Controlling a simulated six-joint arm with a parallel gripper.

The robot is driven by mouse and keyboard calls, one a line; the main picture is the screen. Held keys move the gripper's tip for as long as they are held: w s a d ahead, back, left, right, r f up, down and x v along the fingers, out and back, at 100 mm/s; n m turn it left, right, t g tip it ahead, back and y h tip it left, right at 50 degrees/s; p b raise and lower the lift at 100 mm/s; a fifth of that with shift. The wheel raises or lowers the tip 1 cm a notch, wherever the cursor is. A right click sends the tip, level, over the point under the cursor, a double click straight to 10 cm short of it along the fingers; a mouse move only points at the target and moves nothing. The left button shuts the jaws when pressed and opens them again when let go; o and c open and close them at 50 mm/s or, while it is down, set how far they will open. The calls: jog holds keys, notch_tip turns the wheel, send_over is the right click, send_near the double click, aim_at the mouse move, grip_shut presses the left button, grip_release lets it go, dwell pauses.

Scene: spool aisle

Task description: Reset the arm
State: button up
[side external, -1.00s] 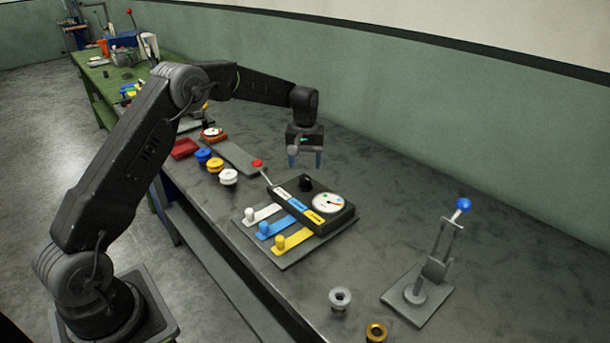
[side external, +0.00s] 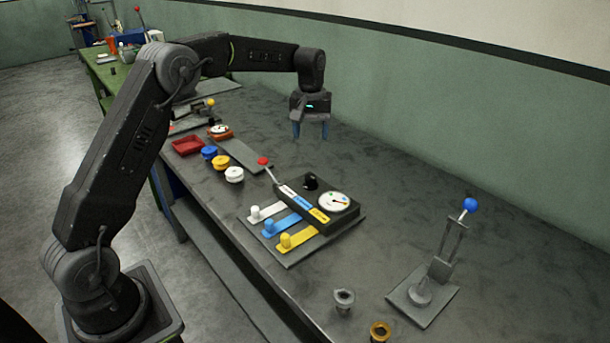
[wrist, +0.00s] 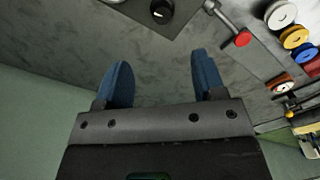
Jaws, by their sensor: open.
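My gripper (side external: 311,130) hangs above the back of the grey bench, behind the control panel, pointing down. Its two blue fingers are apart with nothing between them; they also show in the wrist view (wrist: 160,82) over bare bench top. The control panel (side external: 290,232) has a red-knobbed lever (side external: 263,161), a black knob (side external: 311,181), a dial (side external: 334,202) and white, blue and yellow sliders. The gripper touches none of these.
A lever stand with a blue ball (side external: 470,204) is at the right. Two ring-shaped parts, grey (side external: 344,298) and brass (side external: 380,331), lie near the front edge. White (side external: 233,174), yellow (side external: 220,162) and blue (side external: 208,152) spools and a red tray (side external: 187,146) are at the left.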

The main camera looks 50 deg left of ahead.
jog(key=s+d+r+m+t, duration=0.1)
jog(key=s+d+r+m, duration=0.1)
jog(key=s+d+r, duration=0.5)
jog(key=s+d+r+m+t, duration=0.2)
jog(key=s+d+r, duration=0.15)
jog(key=s, duration=0.55)
jog(key=s+d+f+m+t, duration=0.1)
jog(key=s+d+m, duration=0.1)
jog(key=s, duration=0.7)
jog(key=s+d+f+m+t, duration=0.1)
jog(key=s+d+f+m, duration=0.1)
jog(key=s, duration=0.6)
jog(key=shift+s+f+m, duration=0.3)
jog(key=shift+s, duration=0.1)
